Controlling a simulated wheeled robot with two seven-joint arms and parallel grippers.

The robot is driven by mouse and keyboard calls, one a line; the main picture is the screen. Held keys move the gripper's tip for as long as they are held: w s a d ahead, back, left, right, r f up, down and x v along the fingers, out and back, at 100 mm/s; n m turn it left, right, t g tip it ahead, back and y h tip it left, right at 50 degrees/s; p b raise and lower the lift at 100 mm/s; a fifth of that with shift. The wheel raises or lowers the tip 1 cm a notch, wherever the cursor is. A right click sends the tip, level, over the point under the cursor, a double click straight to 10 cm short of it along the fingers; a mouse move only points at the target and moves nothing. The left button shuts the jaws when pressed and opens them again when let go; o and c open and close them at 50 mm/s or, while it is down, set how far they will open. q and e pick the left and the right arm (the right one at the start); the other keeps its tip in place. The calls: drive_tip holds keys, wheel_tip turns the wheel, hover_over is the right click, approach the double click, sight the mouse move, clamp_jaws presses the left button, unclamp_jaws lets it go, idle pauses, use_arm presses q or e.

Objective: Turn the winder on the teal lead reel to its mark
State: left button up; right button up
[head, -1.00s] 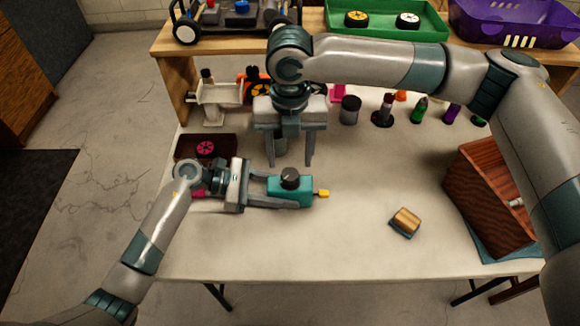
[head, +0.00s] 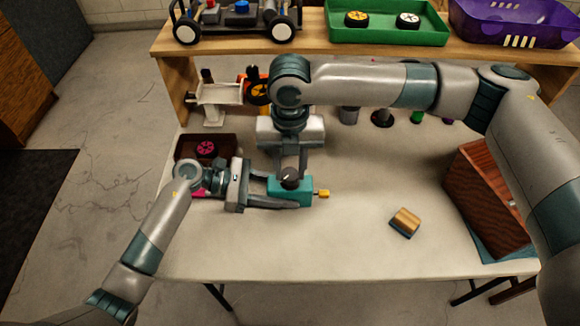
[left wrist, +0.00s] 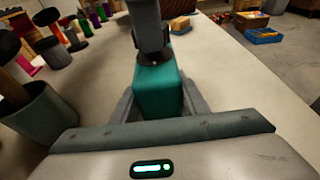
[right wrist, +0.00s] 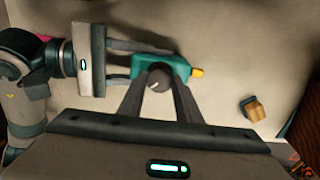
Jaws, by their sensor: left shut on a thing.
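The teal lead reel (head: 291,193) stands on the table, with a dark round winder (head: 290,176) on top and a yellow end piece (head: 323,194) at its right. My left gripper (head: 290,194) is shut on the teal reel, one finger along each long side. My right gripper (right wrist: 158,80) is above the reel, pointing down. Its fingertips flank the winder, which shows between them with a pale line on its top in the right wrist view (right wrist: 157,82). I cannot tell whether the fingers press on it. In the left wrist view the reel body (left wrist: 158,88) sits between my left fingers.
A wood-topped block (head: 405,222) lies to the right, and a brown wooden box (head: 487,200) stands at the right edge. A dark tray with a pink wheel (head: 206,149) is behind my left gripper. The shelf holds a green tray (head: 388,38). The front table is clear.

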sight(290, 174)
drive_tip(key=shift+m, duration=0.4)
drive_tip(key=m, duration=0.3)
drive_tip(key=shift+m, duration=0.3)
drive_tip(key=m, duration=0.5)
idle(0.3)
drive_tip(key=o, duration=1)
drive_tip(key=shift+o, duration=0.2)
wheel_tip(290, 174, up, 12)
